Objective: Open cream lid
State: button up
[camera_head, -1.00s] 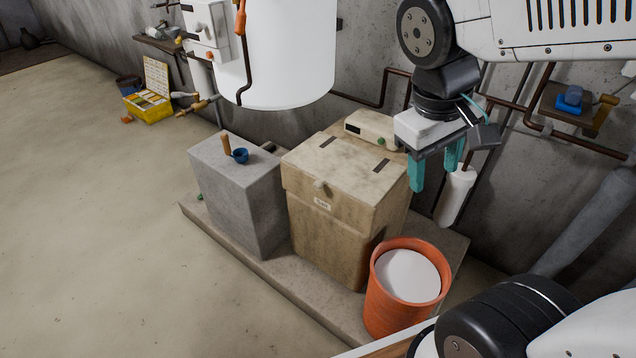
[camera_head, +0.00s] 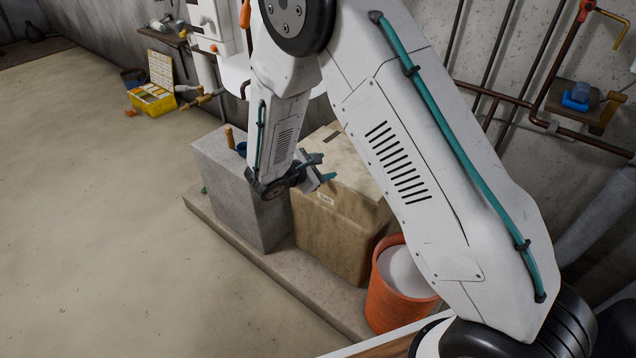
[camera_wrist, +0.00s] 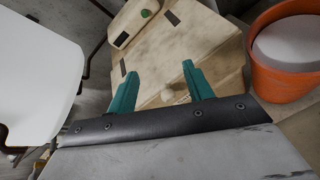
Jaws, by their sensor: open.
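The cream box (camera_head: 335,240) stands on a low slab, its cream lid (camera_head: 352,180) lying shut on top. My arm hides part of the lid in the head view. In the wrist view the lid (camera_wrist: 185,42) fills the upper middle, with dark strips on it. I cannot tell whether a finger touches the box.
A grey block (camera_head: 240,200) stands close left of the box. An orange bucket (camera_head: 385,295) with white contents stands at its right front. A white tank (camera_wrist: 40,75) is near my gripper in the wrist view. The floor at left is clear.

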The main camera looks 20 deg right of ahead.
jog(key=w+a+f+n+t+y, duration=0.1)
jog(key=w+a+f+n+t, duration=0.2)
jog(key=f, duration=0.6)
jog(key=w+d+f+n, duration=0.1)
jog(key=w+d+f, duration=0.2)
jog(key=d, duration=0.1)
jog(key=shift+w, duration=0.2)
jog(key=shift+y, duration=0.3)
grip_shut()
